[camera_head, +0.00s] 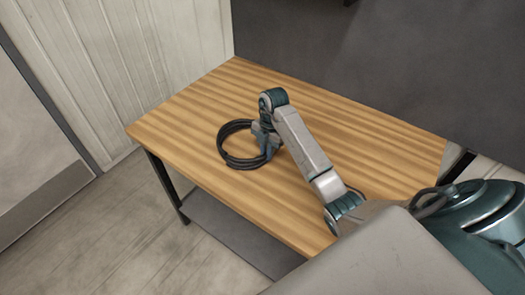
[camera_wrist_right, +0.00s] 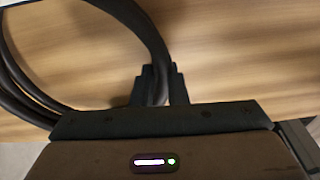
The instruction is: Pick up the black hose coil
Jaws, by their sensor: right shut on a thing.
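The black hose coil (camera_head: 230,158) is a ring of several dark loops at the left part of the wooden table (camera_head: 340,130). My right gripper (camera_head: 268,153) is at the coil's right side. In the right wrist view the two fingers of the right gripper (camera_wrist_right: 160,85) are shut on the strands of the coil (camera_wrist_right: 150,40), which pass between them. Other loops of the coil curve away to the left in that view. I cannot tell whether the coil rests on the table or is just above it. My left gripper is not in view.
The tabletop around the coil is bare. A lower shelf (camera_head: 225,230) shows under the table. A pale panelled wall (camera_head: 150,50) stands behind on the left, and a dark grey surface (camera_head: 390,60) lies beyond the table's far edge.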

